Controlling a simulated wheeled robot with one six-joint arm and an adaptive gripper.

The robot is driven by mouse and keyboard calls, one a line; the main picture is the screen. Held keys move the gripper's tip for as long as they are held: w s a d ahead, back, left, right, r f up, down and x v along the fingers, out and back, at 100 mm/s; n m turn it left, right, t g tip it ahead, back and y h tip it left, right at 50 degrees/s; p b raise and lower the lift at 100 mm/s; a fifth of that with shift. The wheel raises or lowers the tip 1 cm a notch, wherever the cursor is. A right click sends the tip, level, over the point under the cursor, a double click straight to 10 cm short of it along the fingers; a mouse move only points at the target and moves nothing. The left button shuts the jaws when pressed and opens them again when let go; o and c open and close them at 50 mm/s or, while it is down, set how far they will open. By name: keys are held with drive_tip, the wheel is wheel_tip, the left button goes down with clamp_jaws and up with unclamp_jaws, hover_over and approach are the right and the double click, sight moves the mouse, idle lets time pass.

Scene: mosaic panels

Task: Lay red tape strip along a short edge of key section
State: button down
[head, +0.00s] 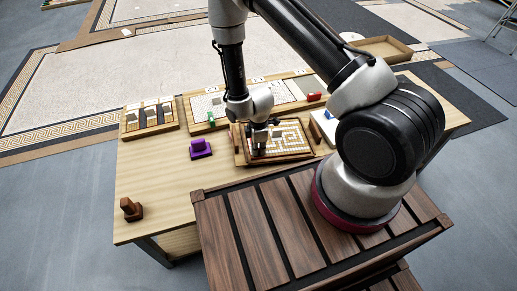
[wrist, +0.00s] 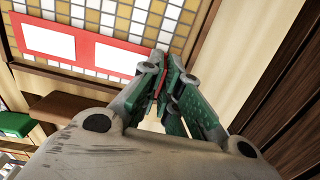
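The red tape strip (wrist: 82,48), a flat red band with two white rectangles, shows at the upper left of the wrist view. It lies over or just above the edge of a tiled panel (wrist: 205,12) of tan and white squares; contact is unclear. My gripper (wrist: 163,72) has its fingertips close together at the strip's right end, with red showing between them. In the head view, my gripper (head: 258,143) points down at the left part of a framed mosaic panel (head: 291,134), likely the key section. The strip is not distinct there.
A purple block (head: 200,149) stands left of the panel, and a brown wooden block (head: 131,209) at the table's left corner. Sample boards with a green piece (head: 211,118) and a red piece (head: 314,96) line the back. The table's front left (head: 165,190) is clear.

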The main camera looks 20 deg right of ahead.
drive_tip(key=c, duration=1.6)
unclamp_jaws()
drive_tip(key=shift+f, duration=0.1)
drive_tip(key=shift+c, duration=0.2)
drive_tip(key=d+r+m+t, duration=0.1)
drive_tip(key=d+r+m, duration=0.2)
drive_tip(key=r, duration=0.9)
drive_tip(key=s+d+r+m, duration=0.1)
drive_tip(key=d+r+m, duration=0.1)
drive_tip(key=r, duration=1.1)
drive_tip(key=d+r+m+t, duration=0.1)
drive_tip(key=d+r+m, duration=0.2)
drive_tip(key=r, duration=0.9)
drive_tip(key=s+d+r+m+t, duration=0.1)
drive_tip(key=s+d+r+m, duration=0.2)
drive_tip(key=s+r, duration=0.4)
drive_tip(key=s+d+r+m+t, duration=0.1)
drive_tip(key=s+d+r+m, duration=0.3)
drive_tip(key=s+r, duration=0.4)
drive_tip(key=s+m, duration=0.1)
drive_tip(key=s, duration=0.2)
drive_tip(key=shift+r, duration=0.2)
